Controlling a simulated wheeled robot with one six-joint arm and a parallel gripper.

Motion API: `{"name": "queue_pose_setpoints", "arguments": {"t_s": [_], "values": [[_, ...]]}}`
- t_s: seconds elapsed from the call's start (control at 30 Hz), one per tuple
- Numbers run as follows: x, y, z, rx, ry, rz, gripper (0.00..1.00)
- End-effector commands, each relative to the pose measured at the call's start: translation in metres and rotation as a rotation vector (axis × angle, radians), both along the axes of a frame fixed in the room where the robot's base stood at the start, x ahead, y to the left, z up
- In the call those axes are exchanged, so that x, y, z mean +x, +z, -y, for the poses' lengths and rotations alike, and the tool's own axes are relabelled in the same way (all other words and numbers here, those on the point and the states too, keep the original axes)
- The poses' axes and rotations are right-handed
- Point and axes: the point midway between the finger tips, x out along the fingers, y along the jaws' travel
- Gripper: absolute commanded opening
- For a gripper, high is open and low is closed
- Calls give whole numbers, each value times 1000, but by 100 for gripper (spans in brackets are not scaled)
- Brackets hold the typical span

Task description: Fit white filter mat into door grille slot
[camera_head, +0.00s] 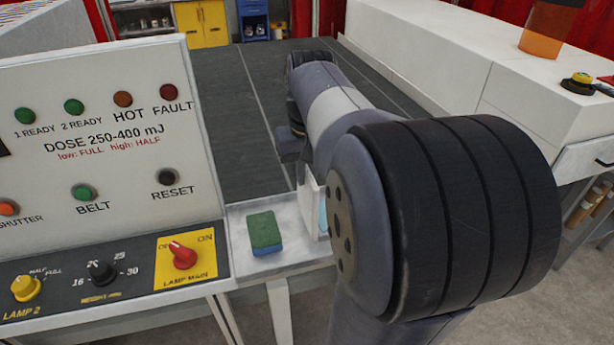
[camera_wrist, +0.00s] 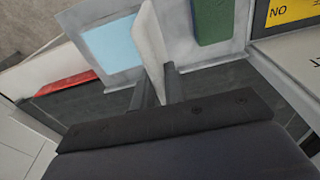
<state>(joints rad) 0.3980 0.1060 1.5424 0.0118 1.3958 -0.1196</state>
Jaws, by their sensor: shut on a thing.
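The white filter mat (camera_wrist: 151,48) stands on edge between the two fingers of my gripper (camera_wrist: 156,90) in the wrist view. The gripper is shut on its lower end, and the mat extends away from the fingertips. In the head view, a narrow white panel (camera_head: 308,203), likely the mat, shows below my dark gripper body, beside the pale table surface. My arm covers much of that area, and the fingertips are hard to make out there. I cannot identify the door grille or its slot in either view.
A green and blue sponge (camera_head: 265,233) lies on the pale side table (camera_head: 245,212); it also shows in the wrist view (camera_wrist: 213,20). A light blue sheet (camera_wrist: 112,46) lies left of the mat. The control panel (camera_head: 95,130) stands at left, and a dark belt (camera_head: 225,110) runs behind.

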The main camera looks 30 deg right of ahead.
Motion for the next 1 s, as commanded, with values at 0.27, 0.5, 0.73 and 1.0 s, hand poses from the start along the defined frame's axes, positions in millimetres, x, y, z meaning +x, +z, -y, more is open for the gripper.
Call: {"name": "queue_pose_setpoints", "arguments": {"t_s": [0.27,0.5,0.73,1.0], "values": [[0,-12,0,0,0,1,0],[0,-15,0,0,0,0,14],[0,-15,0,0,0,0,32],[0,-13,0,0,0,0,34]]}}
